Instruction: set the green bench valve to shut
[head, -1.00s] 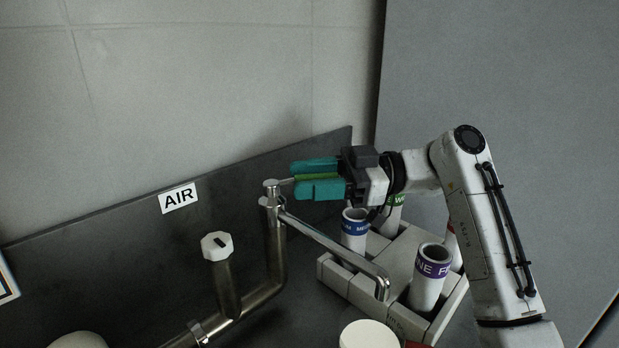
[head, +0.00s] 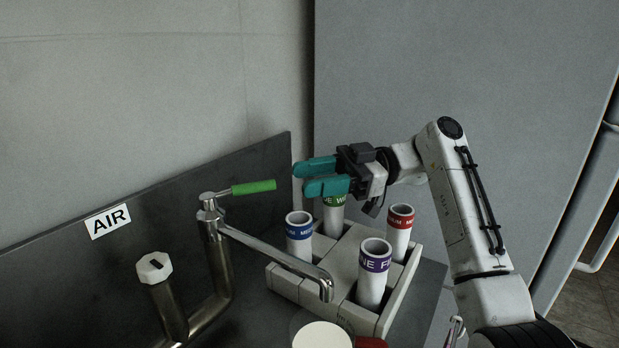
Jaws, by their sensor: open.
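The green bench valve handle (head: 253,187) is a short green lever on top of a metal tap post (head: 209,205). It points to the right, and the tap's long spout runs down to the lower right. My gripper (head: 304,178) has teal fingers. It is open and empty, just right of the handle's tip, with a visible gap between them in the picture. The fingers point left toward the handle.
A light grey rack (head: 288,285) with several labelled white tubes stands below my gripper. A white-capped pipe (head: 154,268) stands left of the tap, under the AIR sign (head: 108,221). A round white lid (head: 322,336) is at the bottom.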

